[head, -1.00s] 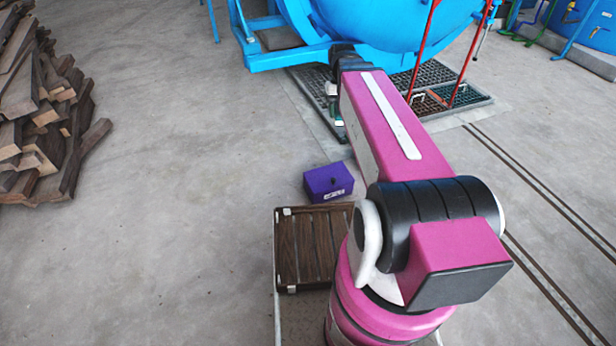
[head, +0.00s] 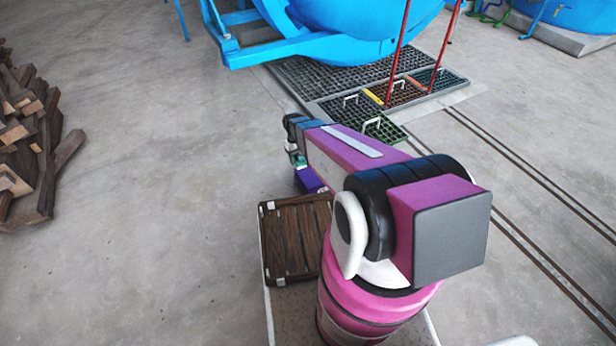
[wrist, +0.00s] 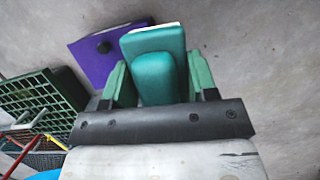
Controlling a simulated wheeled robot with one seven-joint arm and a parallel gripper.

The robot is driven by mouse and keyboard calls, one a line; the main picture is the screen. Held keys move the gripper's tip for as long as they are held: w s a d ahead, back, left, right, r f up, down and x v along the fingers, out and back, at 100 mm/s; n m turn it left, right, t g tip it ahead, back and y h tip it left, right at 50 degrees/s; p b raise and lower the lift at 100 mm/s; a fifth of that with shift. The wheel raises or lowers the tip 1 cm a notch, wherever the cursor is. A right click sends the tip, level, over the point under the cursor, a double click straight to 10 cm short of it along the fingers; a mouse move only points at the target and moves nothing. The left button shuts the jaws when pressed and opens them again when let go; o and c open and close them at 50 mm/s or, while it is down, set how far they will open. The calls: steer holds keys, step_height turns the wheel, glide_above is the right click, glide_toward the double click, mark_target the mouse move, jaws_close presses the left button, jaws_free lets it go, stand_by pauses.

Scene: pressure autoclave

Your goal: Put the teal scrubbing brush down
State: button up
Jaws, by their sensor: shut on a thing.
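The teal scrubbing brush (wrist: 158,70) sits between the two green fingers of my gripper (wrist: 160,82) in the wrist view. The fingers are shut on it, and a pale strip shows along its far edge. In the head view my gripper (head: 298,158) hangs at the end of the arm, just left of and above the purple box; the brush there is too small to make out clearly. In the wrist view the purple box (wrist: 92,62) lies beyond and left of the brush. I cannot tell the brush's height above the floor.
A brown slatted crate (head: 290,242) sits in front of the purple box (head: 312,182). Floor grates (head: 330,80) lie under the blue vessel (head: 350,25), with red poles (head: 398,50) standing there. A wood pile (head: 30,150) is at left. Concrete floor between is clear.

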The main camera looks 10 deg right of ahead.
step_height(320, 180, down, 9)
steer(key=a, duration=0.1)
glide_above(309, 178)
steer(key=w, duration=0.1)
steer(key=shift+n, duration=0.3)
step_height(309, 178, down, 7)
steer(key=shift+f, duration=2.2)
steer(key=shift+f, duration=0.1)
steer(key=o, duration=0.8)
